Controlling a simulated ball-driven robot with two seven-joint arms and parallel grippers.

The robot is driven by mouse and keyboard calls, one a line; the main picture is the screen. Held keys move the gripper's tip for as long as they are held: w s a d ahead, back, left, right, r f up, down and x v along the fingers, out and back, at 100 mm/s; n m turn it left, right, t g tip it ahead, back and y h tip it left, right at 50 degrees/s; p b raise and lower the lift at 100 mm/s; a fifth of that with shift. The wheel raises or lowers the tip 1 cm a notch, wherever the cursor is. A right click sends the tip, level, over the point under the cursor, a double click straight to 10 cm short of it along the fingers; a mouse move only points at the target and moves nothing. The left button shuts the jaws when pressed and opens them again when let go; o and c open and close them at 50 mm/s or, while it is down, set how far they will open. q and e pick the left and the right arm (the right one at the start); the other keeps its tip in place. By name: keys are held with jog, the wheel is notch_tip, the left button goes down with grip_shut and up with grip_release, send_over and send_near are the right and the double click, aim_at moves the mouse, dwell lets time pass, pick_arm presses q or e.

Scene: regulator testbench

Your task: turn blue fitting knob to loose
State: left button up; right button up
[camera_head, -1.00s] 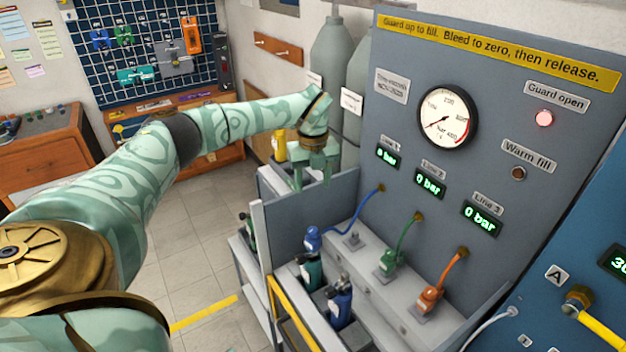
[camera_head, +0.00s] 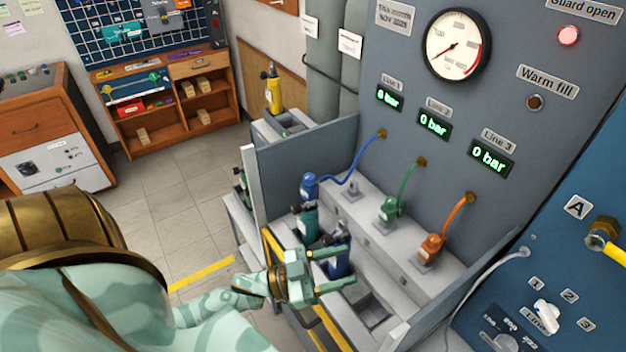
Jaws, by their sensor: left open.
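The blue fitting (camera_head: 310,188) sits on top of a dark teal cylinder (camera_head: 305,224) in the bench bay, and a blue hose (camera_head: 362,160) runs from it to the panel. Its knob is too small to make out, so I cannot tell its setting. My left gripper (camera_head: 350,268) is open, its fingers pointing right, below and right of the blue fitting. It overlaps a dark blue cylinder (camera_head: 340,267) in the picture and partly hides it; I cannot tell whether they touch. My right gripper is out of view.
A green fitting (camera_head: 389,208) and an orange fitting (camera_head: 431,249) sit on the ledge. A grey partition (camera_head: 300,150) stands behind the bay, with a yellow-striped edge (camera_head: 273,246) at its front. Line displays read 0 bar; the guard-open lamp (camera_head: 568,35) glows red.

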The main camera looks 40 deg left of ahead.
aim_at(313, 175)
pick_arm(q)
jog(key=w+a+r+n+t+y, duration=0.15)
jog(key=a+n+t+y, duration=0.25)
jog(key=a+n+y, duration=0.95)
jog(key=w+a+m, duration=0.1)
jog(key=w+a, duration=0.1)
jog(key=w, duration=0.3)
jog(key=w+a+f+m+g+y+b, duration=0.1)
jog(key=w+a, duration=0.2)
jog(key=w, duration=0.3)
jog(key=w+a+f+m+g+y, duration=0.1)
jog(key=w+a, duration=0.2)
jog(key=w, duration=0.2)
jog(key=shift+w+a+f+b, duration=0.1)
jog(key=shift+w+a+b, duration=0.15)
jog(key=shift+b, duration=0.1)
